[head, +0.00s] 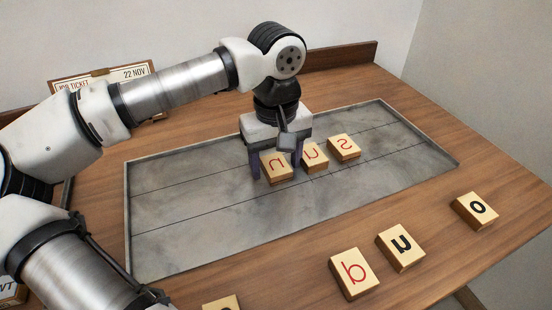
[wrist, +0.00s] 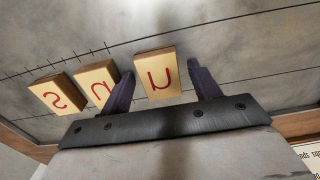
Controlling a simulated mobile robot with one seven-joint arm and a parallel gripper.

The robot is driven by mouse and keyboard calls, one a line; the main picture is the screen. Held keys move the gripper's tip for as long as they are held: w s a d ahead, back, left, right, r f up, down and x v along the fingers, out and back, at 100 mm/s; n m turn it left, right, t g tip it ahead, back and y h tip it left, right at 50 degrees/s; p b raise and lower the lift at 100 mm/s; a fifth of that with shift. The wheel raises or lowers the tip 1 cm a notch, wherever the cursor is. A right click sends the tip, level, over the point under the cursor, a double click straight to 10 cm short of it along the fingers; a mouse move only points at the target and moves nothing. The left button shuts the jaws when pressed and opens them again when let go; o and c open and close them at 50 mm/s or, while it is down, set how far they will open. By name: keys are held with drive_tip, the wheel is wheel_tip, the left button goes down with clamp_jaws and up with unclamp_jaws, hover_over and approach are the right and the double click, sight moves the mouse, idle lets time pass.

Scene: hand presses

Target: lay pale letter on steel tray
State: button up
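Several pale wooden letter blocks are in view. Three with red letters are in a row on the grey steel tray (head: 190,225): a u- or n-like block (head: 276,169), a second such block (head: 315,158) and an s-like block (head: 344,147). My gripper (head: 276,168) is over the left end of this row, fingers pointing down on either side of the first block. In the wrist view that block (wrist: 158,73) sits between my fingertips (wrist: 160,68), with a slim gap at the right finger. My gripper looks open around it. The block appears to rest on the tray.
On the wooden table (head: 440,160) in front of the tray are a red-letter block (head: 354,273), a black u- or n-like block (head: 400,248) and a black o block (head: 475,211). Another block (head: 221,304) is cut off below. A job ticket (head: 125,75) stands behind. The tray's left part is bare.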

sight(276, 165)
wheel_tip(276, 165, up, 12)
drive_tip(key=p, duration=0.1)
drive_tip(key=shift+r+p, duration=0.2)
drive_tip(key=shift+p, duration=0.1)
idle(0.3)
